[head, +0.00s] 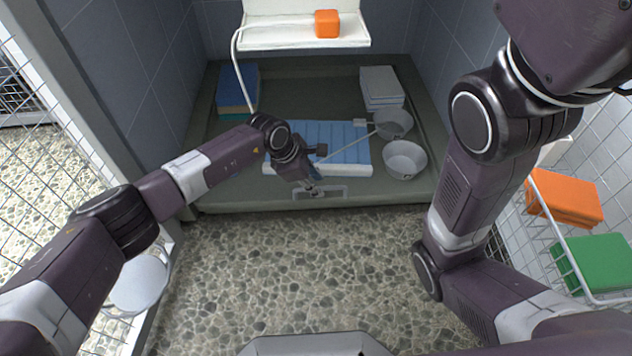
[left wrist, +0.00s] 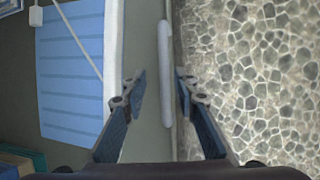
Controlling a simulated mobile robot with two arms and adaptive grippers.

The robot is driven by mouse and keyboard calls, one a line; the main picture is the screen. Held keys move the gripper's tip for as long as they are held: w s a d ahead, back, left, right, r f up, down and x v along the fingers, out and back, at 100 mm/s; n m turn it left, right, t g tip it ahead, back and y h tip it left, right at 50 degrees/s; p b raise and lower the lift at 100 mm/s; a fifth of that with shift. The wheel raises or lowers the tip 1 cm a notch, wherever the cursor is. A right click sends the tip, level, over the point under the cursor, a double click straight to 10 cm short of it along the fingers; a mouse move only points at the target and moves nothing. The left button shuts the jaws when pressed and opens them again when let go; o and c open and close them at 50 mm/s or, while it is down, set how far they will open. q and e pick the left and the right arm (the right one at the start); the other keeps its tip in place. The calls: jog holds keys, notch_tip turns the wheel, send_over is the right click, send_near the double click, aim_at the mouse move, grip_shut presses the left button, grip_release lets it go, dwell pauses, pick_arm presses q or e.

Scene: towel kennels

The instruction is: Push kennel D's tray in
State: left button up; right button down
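The grey-green tray (head: 250,197) lies on the floor in the tiled bay, its front edge facing me. A pale bar handle (head: 335,192) sits at the middle of that edge; the handle (left wrist: 164,70) also shows in the left wrist view. My left gripper (head: 314,187) is over the front edge, at the handle. In the left wrist view the fingers (left wrist: 161,80) are apart, with the handle's line between them; I cannot tell if they touch it. My right arm shows at right, but its gripper is out of view.
On the tray are a blue striped mat (head: 345,145), two metal bowls (head: 405,160), a blue stack (head: 238,88) and a white stack (head: 381,85). A white shelf (head: 290,38) holds an orange block (head: 327,23). Pebbled floor (head: 300,270) in front is clear. A wire basket stands right.

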pick_arm(q)
notch_tip(320, 180, up, 10)
dwell(0.5)
dwell(0.4)
